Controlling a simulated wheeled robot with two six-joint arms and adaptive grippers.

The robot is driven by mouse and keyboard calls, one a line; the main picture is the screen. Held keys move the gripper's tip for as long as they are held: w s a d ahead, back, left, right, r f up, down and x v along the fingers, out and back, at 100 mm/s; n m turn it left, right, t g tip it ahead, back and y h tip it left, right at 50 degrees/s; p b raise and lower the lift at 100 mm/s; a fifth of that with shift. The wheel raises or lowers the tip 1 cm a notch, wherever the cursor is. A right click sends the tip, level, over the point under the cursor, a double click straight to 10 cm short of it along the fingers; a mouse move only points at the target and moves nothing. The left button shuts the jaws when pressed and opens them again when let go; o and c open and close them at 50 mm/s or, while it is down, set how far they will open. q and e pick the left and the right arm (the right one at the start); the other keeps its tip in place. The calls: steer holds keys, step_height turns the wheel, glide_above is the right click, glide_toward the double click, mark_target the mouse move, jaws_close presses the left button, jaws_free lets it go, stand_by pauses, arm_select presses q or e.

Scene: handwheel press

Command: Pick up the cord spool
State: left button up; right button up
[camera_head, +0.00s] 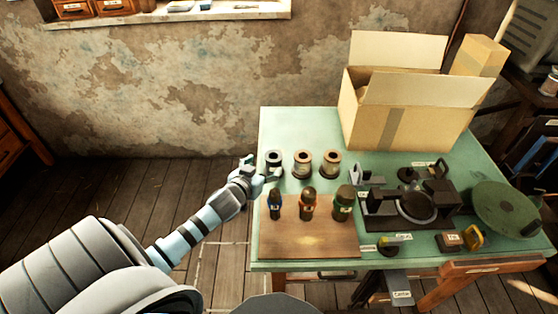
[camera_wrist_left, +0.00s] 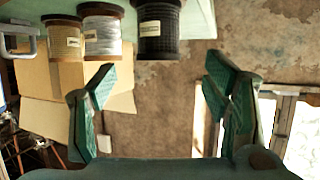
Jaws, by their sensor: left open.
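Three spools stand in a row near the back left of the green table: a dark one (camera_head: 273,161), a grey one (camera_head: 302,163) and a brown one (camera_head: 331,163). Their labels are too small to read, so I cannot tell which holds cord. In the left wrist view the black (camera_wrist_left: 158,30), silver-white (camera_wrist_left: 102,32) and brown (camera_wrist_left: 64,40) spools hang from the top, the picture being upside down. My left gripper (camera_head: 262,168) is at the table's left edge, close beside the dark spool. Its green fingers (camera_wrist_left: 160,75) are wide apart and empty. My right gripper is out of view.
Three dark-handled tools (camera_head: 308,204) stand at a wooden board (camera_head: 310,240) in front of the spools. A black press-like device (camera_head: 415,205) and a green round plate (camera_head: 506,210) are to the right. An open cardboard box (camera_head: 400,105) stands behind. Floor left of the table is clear.

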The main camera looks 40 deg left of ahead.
mark_target(272, 161)
arm_select(q)
steer(key=x, duration=0.3)
steer(key=b+x, duration=0.1)
steer(key=x, duration=0.4)
steer(key=shift+w+d+f+b, duration=0.15)
steer(key=shift+w+f+b, duration=0.15)
steer(key=shift+f, duration=0.15)
steer(key=c, duration=1.3)
steer(key=shift+r, duration=0.1)
steer(key=shift+c, duration=0.2)
